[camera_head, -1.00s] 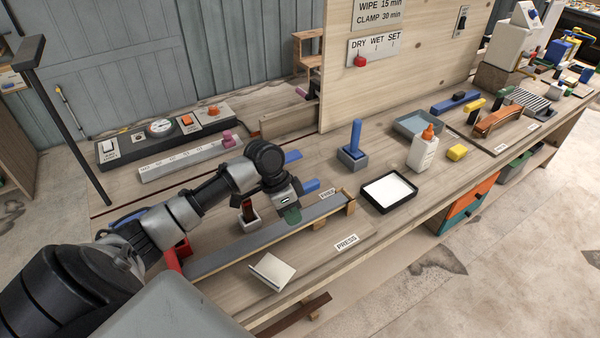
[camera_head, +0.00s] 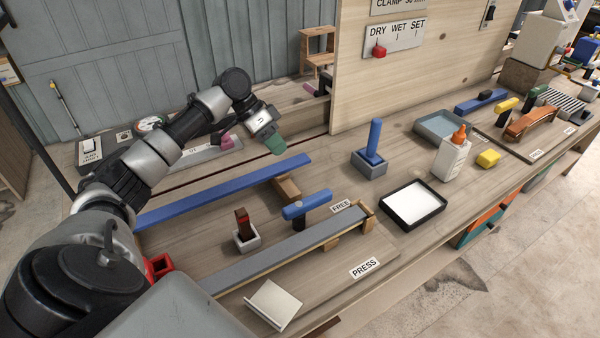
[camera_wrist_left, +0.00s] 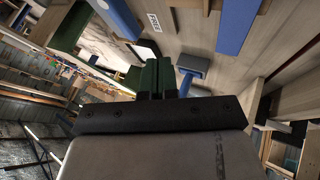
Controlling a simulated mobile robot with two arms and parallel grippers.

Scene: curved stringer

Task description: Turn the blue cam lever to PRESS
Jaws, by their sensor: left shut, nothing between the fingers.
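The blue cam lever (camera_head: 307,204) is a blue bar on a dark post, behind the long grey strip. Its right end points toward the FREE label (camera_head: 342,206). The PRESS label (camera_head: 364,267) lies in front of the strip, away from the lever. In the left wrist view a blue bar (camera_wrist_left: 118,18) beside a FREE label appears to be the lever. My left gripper (camera_head: 275,146), with green fingertips, is shut and empty, raised behind the lever and clear of it. Its fingers also show in the left wrist view (camera_wrist_left: 157,76). My right gripper is not in view.
A long blue bar (camera_head: 225,188) lies behind the lever. A small white box with a dark red piece (camera_head: 243,225) stands left of it. A grey block with an upright blue handle (camera_head: 374,140) and a black-rimmed white tray (camera_head: 412,205) stand to the right. A wooden panel (camera_head: 440,70) rises behind.

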